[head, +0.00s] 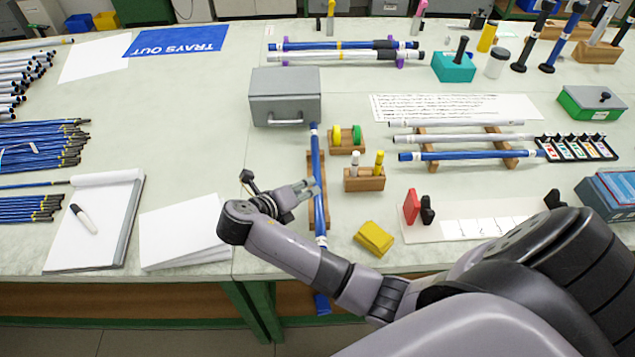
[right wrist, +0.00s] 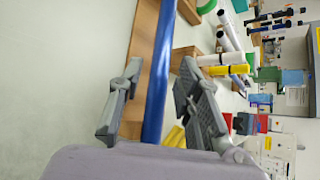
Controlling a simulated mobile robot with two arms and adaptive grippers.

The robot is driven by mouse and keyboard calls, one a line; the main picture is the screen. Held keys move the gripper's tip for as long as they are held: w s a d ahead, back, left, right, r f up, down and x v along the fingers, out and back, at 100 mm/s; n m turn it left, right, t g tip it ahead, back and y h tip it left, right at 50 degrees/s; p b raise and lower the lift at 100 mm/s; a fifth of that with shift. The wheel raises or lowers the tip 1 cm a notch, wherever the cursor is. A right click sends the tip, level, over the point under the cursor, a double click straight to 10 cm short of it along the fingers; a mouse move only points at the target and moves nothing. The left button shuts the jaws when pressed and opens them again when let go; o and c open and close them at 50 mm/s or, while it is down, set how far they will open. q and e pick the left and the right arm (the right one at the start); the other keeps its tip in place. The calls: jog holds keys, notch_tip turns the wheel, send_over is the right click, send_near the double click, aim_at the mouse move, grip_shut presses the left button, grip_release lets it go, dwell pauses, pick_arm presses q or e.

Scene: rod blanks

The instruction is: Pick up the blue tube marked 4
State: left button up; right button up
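A long blue tube (head: 316,150) lies lengthwise on a wooden stand (head: 325,176) in the middle of the bench in the head view. My right gripper (head: 304,192) is at its left side, partly over it. In the right wrist view the blue tube (right wrist: 160,70) runs between the two spread fingers of my right gripper (right wrist: 160,108), with gaps on both sides. No number on it can be read. Another blue tube (head: 470,155) lies on a wooden rack at the right. My left gripper is not in view.
Small wooden blocks with yellow, green and white pieces (head: 365,180) stand right of the tube. A yellow cloth (head: 374,238) lies near the front edge. A grey box (head: 286,96) stands behind. Papers (head: 184,232) lie to the left.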

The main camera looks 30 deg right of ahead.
jog(key=x, duration=0.5)
jog(key=shift+w+d+r, duration=0.15)
jog(key=shift+w+d, duration=0.05)
grip_shut()
